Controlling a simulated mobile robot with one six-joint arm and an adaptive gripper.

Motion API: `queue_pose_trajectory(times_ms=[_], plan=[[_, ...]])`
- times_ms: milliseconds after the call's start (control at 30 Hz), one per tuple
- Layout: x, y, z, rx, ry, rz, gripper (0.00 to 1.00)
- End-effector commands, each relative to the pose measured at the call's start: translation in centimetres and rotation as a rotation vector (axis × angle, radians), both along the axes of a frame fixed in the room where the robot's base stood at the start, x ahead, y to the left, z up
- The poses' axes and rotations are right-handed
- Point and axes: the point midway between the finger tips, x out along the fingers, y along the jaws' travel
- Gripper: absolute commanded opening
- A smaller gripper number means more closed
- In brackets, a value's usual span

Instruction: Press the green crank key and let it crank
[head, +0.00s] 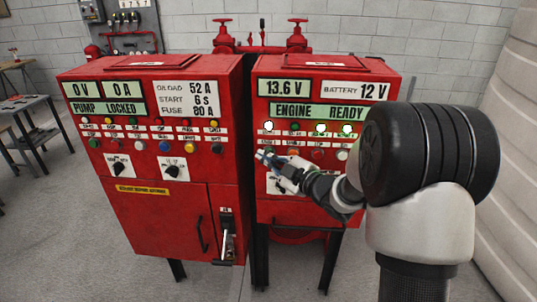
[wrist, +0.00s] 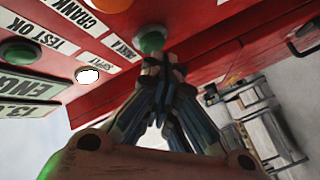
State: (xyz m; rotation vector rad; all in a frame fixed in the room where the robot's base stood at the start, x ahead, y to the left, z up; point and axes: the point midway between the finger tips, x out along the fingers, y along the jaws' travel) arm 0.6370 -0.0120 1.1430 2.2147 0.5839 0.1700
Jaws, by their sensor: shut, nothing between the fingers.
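The green key (wrist: 151,40) is a round green button on the red engine panel, seen in the wrist view just beyond my fingertips. My gripper (wrist: 162,66) is shut and empty, its fingertips close together and pointing at the green key. I cannot tell whether they touch it. In the head view my gripper (head: 262,155) is at the left end of the button row on the right-hand red cabinet (head: 330,90) and hides the button there. The display (head: 318,112) reads ENGINE READY.
A second red cabinet (head: 150,130) stands close at the left, its display (head: 108,109) reading PUMP LOCKED. A selector knob (head: 272,184) below my gripper is partly covered. Red valves (head: 297,30) rise behind. An orange button (wrist: 165,4) is near the green key.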

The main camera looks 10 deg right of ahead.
Motion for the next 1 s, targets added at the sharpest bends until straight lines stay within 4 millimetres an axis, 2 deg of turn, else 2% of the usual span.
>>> queue_pose_trajectory(times_ms=[1000], plan=[[0.83,-0.28,0.04,0.001,-0.001,0.0,0.0]])
